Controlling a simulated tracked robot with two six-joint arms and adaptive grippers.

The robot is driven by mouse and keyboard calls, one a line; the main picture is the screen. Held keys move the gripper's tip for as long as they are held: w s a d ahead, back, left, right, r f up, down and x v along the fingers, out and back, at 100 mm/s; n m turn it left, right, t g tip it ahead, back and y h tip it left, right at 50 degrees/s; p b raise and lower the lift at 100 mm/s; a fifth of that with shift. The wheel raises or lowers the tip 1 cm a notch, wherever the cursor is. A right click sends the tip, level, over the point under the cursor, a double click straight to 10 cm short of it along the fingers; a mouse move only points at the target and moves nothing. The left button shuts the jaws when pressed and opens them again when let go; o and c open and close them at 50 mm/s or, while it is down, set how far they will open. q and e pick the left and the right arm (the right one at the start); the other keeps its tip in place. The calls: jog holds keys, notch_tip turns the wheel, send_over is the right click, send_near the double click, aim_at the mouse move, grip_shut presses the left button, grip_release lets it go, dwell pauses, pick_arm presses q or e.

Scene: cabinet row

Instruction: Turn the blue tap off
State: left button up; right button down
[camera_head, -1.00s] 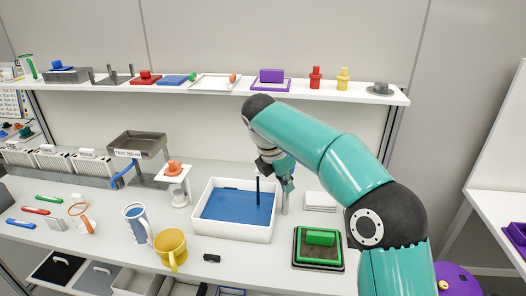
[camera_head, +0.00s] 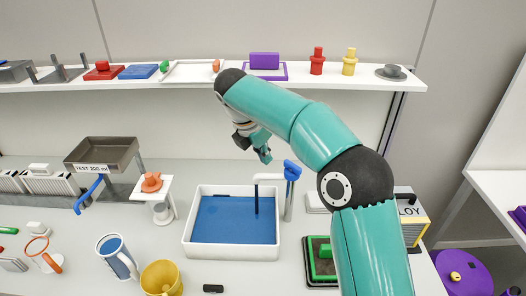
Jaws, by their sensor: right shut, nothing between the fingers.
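The blue tap has a blue handle (camera_head: 292,170) on top of a grey post (camera_head: 288,205), with a pale spout (camera_head: 268,177) reaching left over a white basin (camera_head: 233,251). A thin dark blue vertical line, like a stream (camera_head: 257,200), runs from the spout's end down to the blue basin inside. The handle leans up and left. My right gripper (camera_head: 264,155) is shut and empty, above and left of the handle in the picture, with a visible gap from it. My left gripper is out of view.
A shelf (camera_head: 210,80) with coloured items runs behind my right arm. A grey tray (camera_head: 104,155) with another blue handle (camera_head: 90,192) stands left.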

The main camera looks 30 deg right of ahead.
aim_at(292, 167)
jog(key=d+f, duration=0.2)
jog(key=f, duration=0.1)
jog(key=w+d+f+p, duration=0.1)
jog(key=d+f, duration=0.2)
jog(key=shift+w+d, duration=0.15)
jog(key=shift+d, duration=0.45)
jog(key=shift+a, duration=0.1)
